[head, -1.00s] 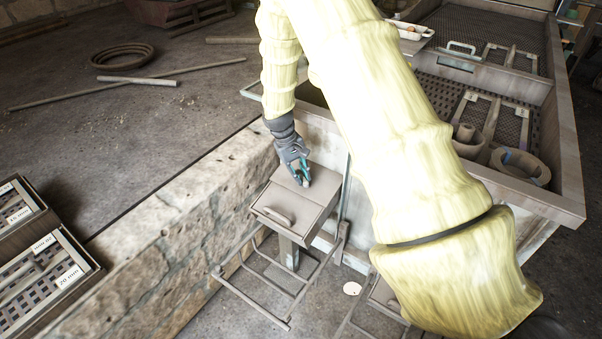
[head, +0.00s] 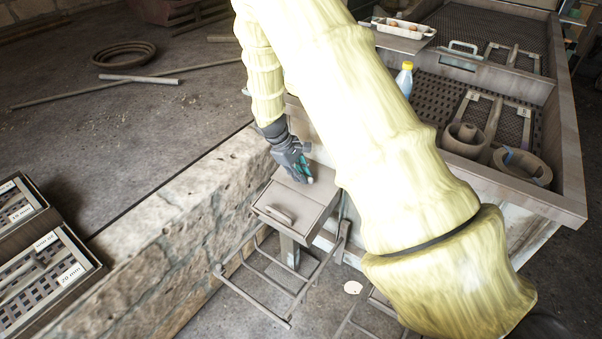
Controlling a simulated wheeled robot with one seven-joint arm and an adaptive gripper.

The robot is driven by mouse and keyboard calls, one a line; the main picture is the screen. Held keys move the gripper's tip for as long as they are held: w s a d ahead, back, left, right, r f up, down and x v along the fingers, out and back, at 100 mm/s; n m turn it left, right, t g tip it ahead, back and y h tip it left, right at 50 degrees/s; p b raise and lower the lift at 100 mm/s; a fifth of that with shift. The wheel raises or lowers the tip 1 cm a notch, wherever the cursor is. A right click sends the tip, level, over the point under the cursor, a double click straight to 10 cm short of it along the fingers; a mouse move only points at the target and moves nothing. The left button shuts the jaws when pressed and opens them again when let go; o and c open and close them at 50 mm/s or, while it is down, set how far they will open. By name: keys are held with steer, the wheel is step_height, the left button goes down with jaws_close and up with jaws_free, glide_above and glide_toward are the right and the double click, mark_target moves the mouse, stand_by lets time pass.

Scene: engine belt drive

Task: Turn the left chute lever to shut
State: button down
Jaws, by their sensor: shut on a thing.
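The left chute (head: 315,198) is a grey-brown box with a sloping top, standing beside the stone wall. The lever's exact angle cannot be told.
My padded arm crosses the middle of the view. A low stone wall (head: 165,225) runs left of the chute. A metal frame (head: 262,300) stands below it. A large tray bench (head: 570,150) holds clay-coloured rings and a bottle (head: 404,80) at right. Another chute (head: 380,303) is mostly hidden.

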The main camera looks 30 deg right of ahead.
steer(key=c, duration=1.4)
jaws_free()
steer(key=shift+o, duration=0.2)
steer(key=v, duration=1.2)
